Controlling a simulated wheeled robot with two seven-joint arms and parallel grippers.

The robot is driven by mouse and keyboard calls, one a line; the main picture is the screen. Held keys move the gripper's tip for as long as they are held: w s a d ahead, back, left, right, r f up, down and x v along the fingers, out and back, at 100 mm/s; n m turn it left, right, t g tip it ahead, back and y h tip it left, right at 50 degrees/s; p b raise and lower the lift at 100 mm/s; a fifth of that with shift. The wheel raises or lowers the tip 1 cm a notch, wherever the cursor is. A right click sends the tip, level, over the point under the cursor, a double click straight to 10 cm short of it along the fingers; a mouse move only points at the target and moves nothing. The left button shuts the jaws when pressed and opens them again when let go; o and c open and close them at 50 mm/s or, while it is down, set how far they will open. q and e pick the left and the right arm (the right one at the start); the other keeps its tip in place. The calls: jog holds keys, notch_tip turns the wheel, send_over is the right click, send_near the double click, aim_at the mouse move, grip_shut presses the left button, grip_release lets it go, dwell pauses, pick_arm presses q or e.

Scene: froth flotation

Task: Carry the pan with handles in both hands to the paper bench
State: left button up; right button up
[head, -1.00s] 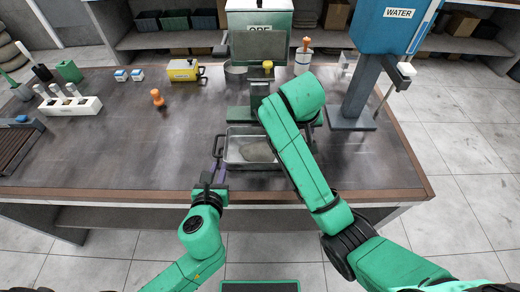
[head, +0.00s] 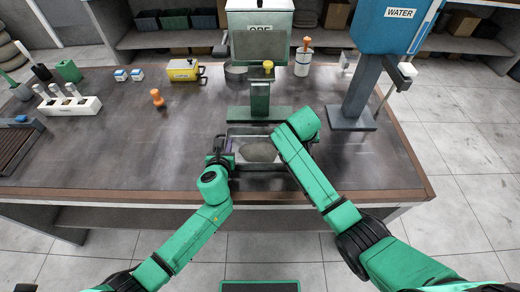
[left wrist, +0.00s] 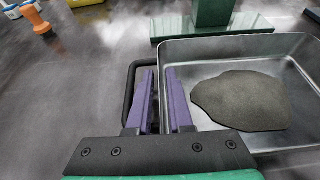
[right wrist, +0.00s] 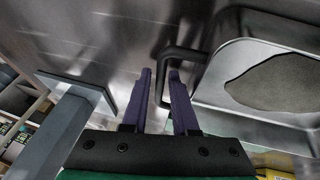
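The pan is a shallow metal tray (head: 236,131) with a black handle at each end and a flat grey patch of material (head: 259,150) in it. It stands on the dark table. My left gripper (head: 220,150) is at its left handle (left wrist: 128,92). In the left wrist view the purple fingers (left wrist: 160,75) are apart beside the handle bar, near the pan wall. My right gripper (right wrist: 160,75) is at the right handle (right wrist: 182,54). Its fingers are apart, with the handle bar seeming to lie between them. My right arm hides that end in the head view.
A green stand (head: 260,103) is right behind the pan. A blue water tank on a grey post (head: 360,90) stands to the right. A white rack (head: 70,105), orange-topped piece (head: 157,98) and yellow box (head: 183,69) are to the left. Table between is clear. I cannot identify a paper bench.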

pick_arm(q)
grip_shut()
pick_arm(e)
grip_shut()
dwell(1.0)
pick_arm(q)
jog(key=shift+r, duration=0.1)
pick_arm(e)
jog(key=shift+r, duration=0.1)
